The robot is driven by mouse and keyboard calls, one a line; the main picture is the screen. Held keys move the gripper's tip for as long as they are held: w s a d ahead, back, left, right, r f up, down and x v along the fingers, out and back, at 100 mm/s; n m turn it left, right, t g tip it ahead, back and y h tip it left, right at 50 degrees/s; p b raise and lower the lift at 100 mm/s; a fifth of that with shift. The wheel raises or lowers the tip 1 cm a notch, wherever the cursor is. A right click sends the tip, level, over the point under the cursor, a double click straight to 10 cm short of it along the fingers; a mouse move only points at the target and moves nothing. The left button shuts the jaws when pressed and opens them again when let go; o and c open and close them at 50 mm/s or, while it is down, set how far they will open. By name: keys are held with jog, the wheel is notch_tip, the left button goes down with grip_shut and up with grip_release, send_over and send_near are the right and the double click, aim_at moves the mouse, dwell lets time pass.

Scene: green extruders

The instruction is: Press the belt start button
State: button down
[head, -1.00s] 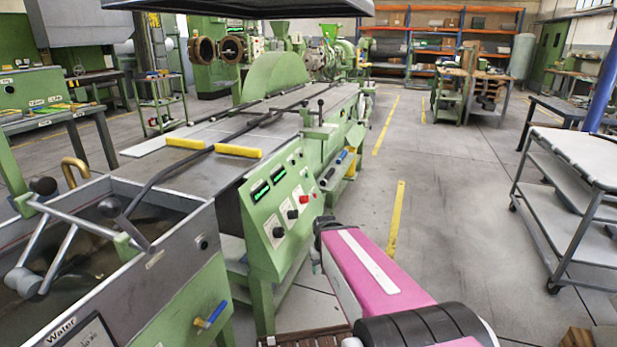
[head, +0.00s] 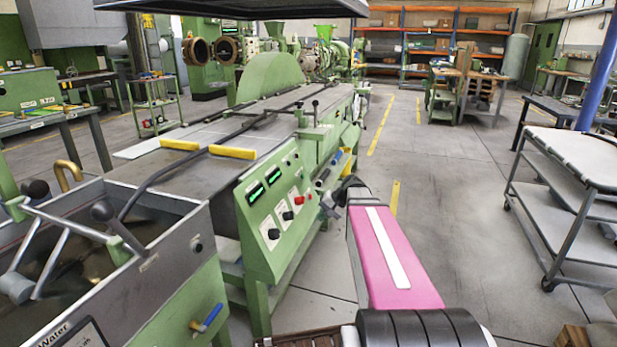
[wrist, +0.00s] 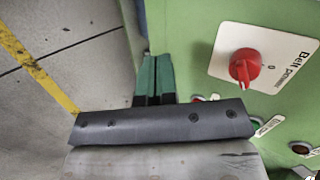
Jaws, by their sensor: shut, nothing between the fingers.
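The green control panel (head: 262,222) stands on the side of the belt machine in the head view. It carries two lit displays, black knobs, a red knob (head: 299,200) and small buttons. In the wrist view the red knob (wrist: 245,68) sits on a white plate with "Belt" lettering. Below it are small buttons, including a dark red one (wrist: 300,148); their labels are too small to read, so I cannot tell which is belt start. My gripper (wrist: 154,58) has its green fingers together and empty, left of the knob. In the head view my gripper (head: 329,205) is right of the panel.
A water tank (head: 140,255) with metal bars stands at the left front. A grey shelf cart (head: 570,195) stands at the right. The floor aisle (head: 440,190) between the machine and the cart is clear.

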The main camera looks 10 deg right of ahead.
aim_at(303, 176)
jog(key=w+d+r+m+t+y, duration=0.1)
jog(key=w+d+r+t+y, duration=0.1)
jog(key=w+d+r, duration=0.2)
jog(key=w+d+r+t+y, duration=0.1)
jog(key=w+d+r, duration=0.4)
jog(key=r, duration=0.5)
jog(key=shift+r+m+t+y, duration=0.3)
jog(key=shift+m+t+y, duration=0.1)
jog(key=shift+y, duration=0.4)
jog(key=x, duration=1.4)
